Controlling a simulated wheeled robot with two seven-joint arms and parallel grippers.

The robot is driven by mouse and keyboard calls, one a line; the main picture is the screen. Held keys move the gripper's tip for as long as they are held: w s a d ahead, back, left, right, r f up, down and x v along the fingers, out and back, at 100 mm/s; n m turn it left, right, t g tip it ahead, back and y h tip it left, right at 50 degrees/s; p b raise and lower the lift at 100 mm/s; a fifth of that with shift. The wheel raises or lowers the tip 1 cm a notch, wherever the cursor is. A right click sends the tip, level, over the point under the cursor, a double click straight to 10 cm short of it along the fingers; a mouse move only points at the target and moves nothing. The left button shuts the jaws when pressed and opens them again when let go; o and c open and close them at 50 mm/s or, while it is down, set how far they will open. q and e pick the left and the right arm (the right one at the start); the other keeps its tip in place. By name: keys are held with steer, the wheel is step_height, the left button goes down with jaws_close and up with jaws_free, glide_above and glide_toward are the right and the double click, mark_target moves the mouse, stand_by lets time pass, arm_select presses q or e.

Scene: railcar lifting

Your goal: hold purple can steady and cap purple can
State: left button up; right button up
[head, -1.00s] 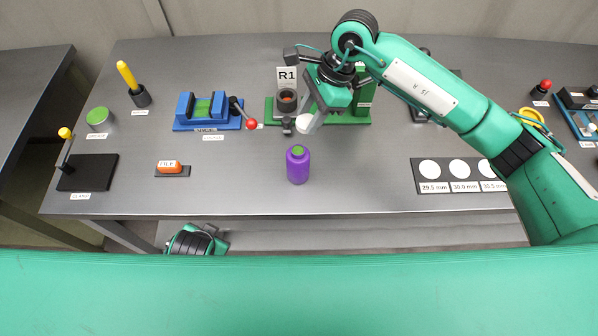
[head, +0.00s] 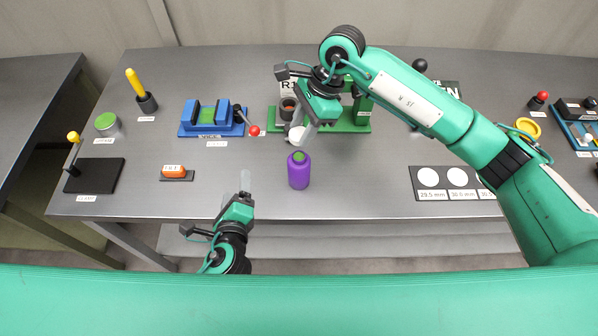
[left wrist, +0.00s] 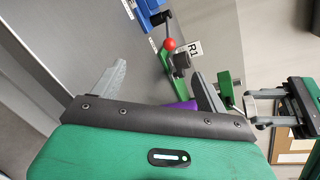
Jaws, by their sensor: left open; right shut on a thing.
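The purple can (head: 299,174) stands upright on the grey table in the head view, its green top showing. A small part of the purple can (left wrist: 184,106) shows in the left wrist view, mostly hidden behind my gripper. My right gripper (head: 302,134) is shut on a white cap (head: 296,134) and holds it just behind the can's top in the picture, apart from it. My left gripper (head: 243,183) is open and empty at the table's front edge, to the left of the can. Its two fingers (left wrist: 158,86) are spread in the left wrist view.
A green fixture (head: 338,126) stands behind the can, and a blue vice (head: 211,118) with a red-knobbed lever is at left rear. An orange piece (head: 175,171) lies on a small tray at left. A plate of white discs (head: 443,182) lies at right. Table around the can is clear.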

arm_select(q)
steer(key=d+m+t+h, duration=0.25)
steer(key=d+m, duration=0.25)
steer(key=m, duration=0.3)
steer(key=m+h, duration=0.5)
steer(key=m, duration=0.2)
glide_toward(299, 162)
steer(key=shift+w+a+f+g, duration=0.15)
steer(key=shift+a+f+g, duration=0.05)
steer(key=shift+a+f, duration=0.25)
steer(key=shift+w+a+f+g, duration=0.15)
steer(key=shift+w+a+f, duration=0.05)
steer(key=shift+a+f, duration=0.3)
arm_select(e)
steer(key=shift+w, duration=0.1)
arm_select(q)
steer(key=shift+s+d+f+m+h, duration=0.15)
steer(key=shift+s+d+m+h, duration=0.1)
steer(key=shift+d+m, duration=0.3)
steer(key=shift+a, duration=0.1)
steer(key=shift+w, duration=0.1)
steer(key=x, duration=1.2)
steer(key=shift+f, duration=0.2)
